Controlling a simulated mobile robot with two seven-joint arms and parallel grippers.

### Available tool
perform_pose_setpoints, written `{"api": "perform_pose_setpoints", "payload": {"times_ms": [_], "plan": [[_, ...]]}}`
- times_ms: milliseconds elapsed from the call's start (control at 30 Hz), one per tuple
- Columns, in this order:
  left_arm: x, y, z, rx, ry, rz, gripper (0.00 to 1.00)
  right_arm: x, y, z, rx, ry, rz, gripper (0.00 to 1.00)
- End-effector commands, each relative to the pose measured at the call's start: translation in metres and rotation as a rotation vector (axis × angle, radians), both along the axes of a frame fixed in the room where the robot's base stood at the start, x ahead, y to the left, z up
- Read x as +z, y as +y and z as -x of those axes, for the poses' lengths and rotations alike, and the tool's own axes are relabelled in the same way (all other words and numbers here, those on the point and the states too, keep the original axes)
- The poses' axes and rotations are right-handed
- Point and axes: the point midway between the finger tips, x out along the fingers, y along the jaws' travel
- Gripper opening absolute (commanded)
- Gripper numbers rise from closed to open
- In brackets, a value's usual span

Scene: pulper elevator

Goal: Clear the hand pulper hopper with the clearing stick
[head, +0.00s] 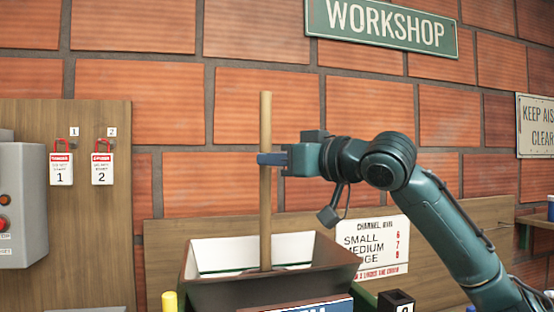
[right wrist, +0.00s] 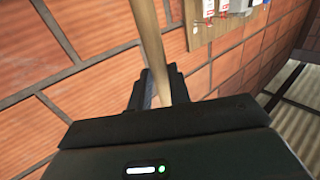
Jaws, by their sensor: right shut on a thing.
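The clearing stick (head: 265,205) is a long wooden rod, standing nearly upright in the head view. Its lower end is inside the hopper (head: 262,291), a dark box with sloping walls and a pale inside. The hopper's floor and the stick's tip are hidden by the front wall. My right gripper (head: 270,159) is shut on the stick, well above the hopper rim. In the right wrist view the stick (right wrist: 150,45) runs between the jaws (right wrist: 159,88). My left gripper is not in view.
A grey control box (head: 20,205) and two numbered lockout tags (head: 61,170) are on a wooden board at the left. A channel sign (head: 373,248) is behind the hopper's right side. A yellow post (head: 169,301) stands at the hopper's front left. Brick wall closes the back.

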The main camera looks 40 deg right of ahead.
Motion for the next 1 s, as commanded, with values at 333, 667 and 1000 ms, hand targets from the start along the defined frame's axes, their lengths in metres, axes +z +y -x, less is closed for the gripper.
{"api": "perform_pose_setpoints", "payload": {"times_ms": [333, 667, 1000], "plan": [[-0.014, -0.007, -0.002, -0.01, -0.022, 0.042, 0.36, -0.03, 0.0, 0.0, 0.0, 0.0, 0.0, 0.0], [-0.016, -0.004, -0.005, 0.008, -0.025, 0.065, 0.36, -0.038, 0.0, 0.0, 0.0, 0.0, 0.0, 0.0], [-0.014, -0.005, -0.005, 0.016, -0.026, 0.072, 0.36, -0.038, 0.0, 0.0, 0.0, 0.0, 0.0, 0.0]]}}
